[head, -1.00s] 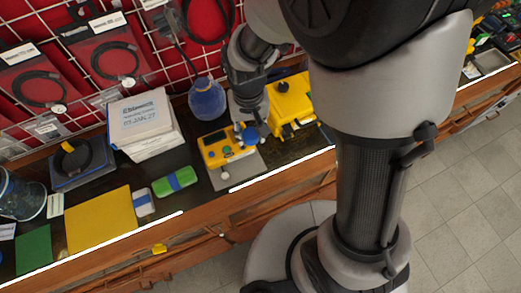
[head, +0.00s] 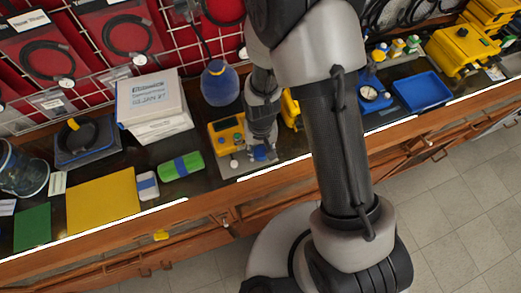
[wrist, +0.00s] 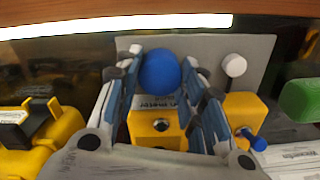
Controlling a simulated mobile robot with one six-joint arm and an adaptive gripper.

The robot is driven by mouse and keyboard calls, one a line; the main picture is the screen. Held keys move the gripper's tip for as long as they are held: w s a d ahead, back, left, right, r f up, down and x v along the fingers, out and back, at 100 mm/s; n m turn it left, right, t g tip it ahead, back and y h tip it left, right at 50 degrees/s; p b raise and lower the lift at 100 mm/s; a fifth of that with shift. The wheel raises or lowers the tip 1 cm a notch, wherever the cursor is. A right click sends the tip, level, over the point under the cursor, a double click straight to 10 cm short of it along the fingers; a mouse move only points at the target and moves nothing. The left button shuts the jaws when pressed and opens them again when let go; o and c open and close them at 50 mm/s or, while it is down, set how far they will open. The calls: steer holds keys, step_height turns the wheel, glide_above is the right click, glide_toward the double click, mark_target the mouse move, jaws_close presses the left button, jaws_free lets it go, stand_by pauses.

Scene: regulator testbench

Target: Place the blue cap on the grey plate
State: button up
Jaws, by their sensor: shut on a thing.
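The round blue cap (wrist: 160,72) is between the fingertips of my gripper (wrist: 163,62) in the wrist view. In the head view the cap (head: 261,154) shows low at the tip of my gripper (head: 262,146). The grey plate (wrist: 255,52) lies behind the cap in the wrist view, with a white knob (wrist: 233,66) on its right part. In the head view the plate (head: 246,169) lies by the bench front edge, below the gripper. Whether the cap touches the plate cannot be told.
A yellow tester (head: 226,133) stands just behind the plate, close to my gripper. A blue bottle (head: 220,84) stands behind it. A green-and-blue block (head: 181,166) lies left. The white-lit bench edge (head: 150,215) runs along the front. A blue tray (head: 422,92) lies at right.

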steer(key=shift+f, duration=0.3)
steer(key=o, duration=0.3)
steer(key=shift+f, duration=0.1)
steer(key=o, duration=0.5)
steer(key=shift+c, duration=0.2)
step_height(320, 180, up, 13)
steer(key=p, duration=0.3)
step_height(320, 180, up, 14)
steer(key=t, duration=0.2)
glide_above(261, 151)
steer(key=s+d, duration=0.3)
steer(key=d, duration=0.2)
steer(key=s+d+r+t, duration=0.2)
steer(key=s+d+r, duration=0.3)
steer(key=s+r, duration=0.5)
steer(key=shift+s+d+r+t, duration=0.15)
steer(key=shift+s+d+t, duration=0.15)
steer(key=shift+s+d, duration=0.05)
